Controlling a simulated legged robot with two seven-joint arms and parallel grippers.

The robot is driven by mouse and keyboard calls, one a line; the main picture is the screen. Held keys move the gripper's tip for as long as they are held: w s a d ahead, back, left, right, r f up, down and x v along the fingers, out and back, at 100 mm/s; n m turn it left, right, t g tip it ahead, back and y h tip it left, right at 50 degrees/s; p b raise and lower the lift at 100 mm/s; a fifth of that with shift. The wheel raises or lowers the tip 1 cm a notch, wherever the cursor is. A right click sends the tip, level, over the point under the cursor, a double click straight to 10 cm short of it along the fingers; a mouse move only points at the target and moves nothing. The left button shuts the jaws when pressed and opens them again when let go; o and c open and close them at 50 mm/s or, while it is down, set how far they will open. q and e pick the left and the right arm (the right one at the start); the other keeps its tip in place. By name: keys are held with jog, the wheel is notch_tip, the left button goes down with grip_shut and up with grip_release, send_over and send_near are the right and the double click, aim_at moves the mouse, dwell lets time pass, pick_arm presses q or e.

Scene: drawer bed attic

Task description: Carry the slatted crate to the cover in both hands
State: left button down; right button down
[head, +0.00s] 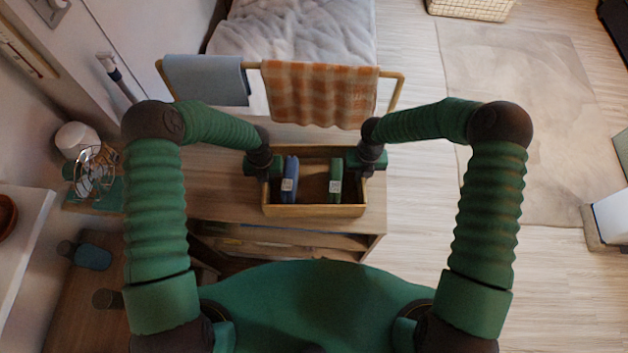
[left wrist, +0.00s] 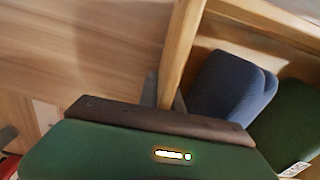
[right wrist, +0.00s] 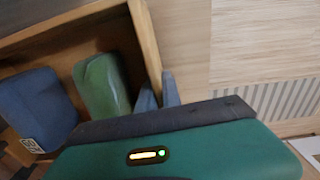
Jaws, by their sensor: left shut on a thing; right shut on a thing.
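The slatted crate (head: 315,211) is a light wooden open box in the middle of the head view, over the wooden bench top. It holds a blue item (head: 290,179) and a green item (head: 335,180). My left gripper (head: 269,167) is shut on its left wall, which also shows in the left wrist view (left wrist: 186,40). My right gripper (head: 361,163) is shut on its right wall, seen in the right wrist view (right wrist: 146,45). I cannot tell whether the crate's base touches the bench. A pale grey quilted cover (head: 295,35) lies on the bed beyond.
A wooden rail with a blue-grey towel (head: 205,80) and an orange checked towel (head: 320,93) stands between crate and bed. The bench (head: 225,210) has an open shelf below. Clear floor and a pale rug (head: 530,110) lie right. A wire whisk (head: 95,175) is at left.

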jog(key=shift+r, duration=0.1)
dwell(0.8)
